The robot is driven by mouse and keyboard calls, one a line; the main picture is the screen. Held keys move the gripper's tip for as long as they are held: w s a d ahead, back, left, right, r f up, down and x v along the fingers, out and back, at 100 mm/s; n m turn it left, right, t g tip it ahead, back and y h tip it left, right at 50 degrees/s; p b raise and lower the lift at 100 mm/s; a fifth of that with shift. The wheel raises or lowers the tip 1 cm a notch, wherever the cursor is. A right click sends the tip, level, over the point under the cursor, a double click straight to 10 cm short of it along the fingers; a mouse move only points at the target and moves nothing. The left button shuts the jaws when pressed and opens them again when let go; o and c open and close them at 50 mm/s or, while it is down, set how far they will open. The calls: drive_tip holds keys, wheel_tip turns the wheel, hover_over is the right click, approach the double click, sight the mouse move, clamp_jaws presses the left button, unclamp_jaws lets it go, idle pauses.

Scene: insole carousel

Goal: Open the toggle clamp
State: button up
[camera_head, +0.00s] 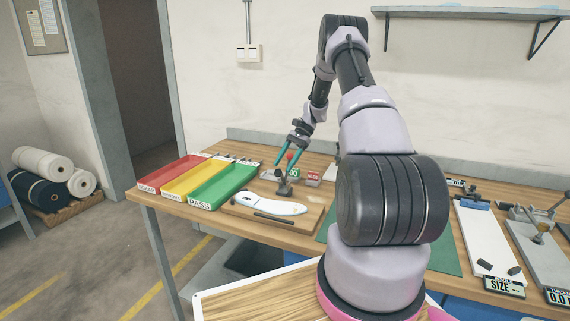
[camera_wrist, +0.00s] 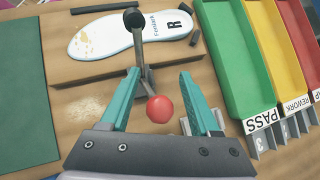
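The toggle clamp (camera_head: 285,187) stands at the back edge of a wooden board (camera_head: 312,218). Its metal arm (camera_wrist: 142,52) reaches over a white insole (camera_head: 268,204), and its black tip (camera_wrist: 133,18) overlaps the insole; whether it presses on it I cannot tell. The red ball handle (camera_wrist: 159,109) shows between my fingers in the wrist view, and it sits above the clamp in the head view (camera_head: 290,155). My gripper (camera_head: 285,162) is open, with its teal fingers on either side of the ball. I see no clear contact.
Red (camera_head: 170,174), yellow (camera_head: 195,180) and green (camera_head: 222,187) trays stand left of the board. A dark strip (camera_head: 273,218) lies on the board. A green mat (camera_wrist: 22,105) lies beside it.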

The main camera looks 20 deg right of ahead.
drive_tip(key=v, duration=1)
drive_tip(key=shift+d+r, duration=0.25)
drive_tip(key=shift+r, duration=0.05)
drive_tip(key=s+a+r+n+t+h, duration=0.2)
drive_tip(key=s+a+r, duration=0.4)
drive_tip(key=r, duration=0.5)
drive_tip(key=s+a+r+n+t+h, duration=0.1)
drive_tip(key=s+a+r+n+h, duration=0.1)
drive_tip(key=s+a+r, duration=0.65)
drive_tip(key=s+a+r+n+t+h, duration=0.1)
drive_tip(key=s+a+r+n+t, duration=0.1)
drive_tip(key=s, duration=0.8)
drive_tip(key=s+a+r+n+t+h, duration=0.1)
drive_tip(key=s+r+t, duration=0.3)
drive_tip(key=s, duration=0.7)
drive_tip(key=shift+s+a+n+t, duration=0.2)
drive_tip(key=shift+a+n+t, duration=0.25)
drive_tip(key=shift+a, duration=0.45)
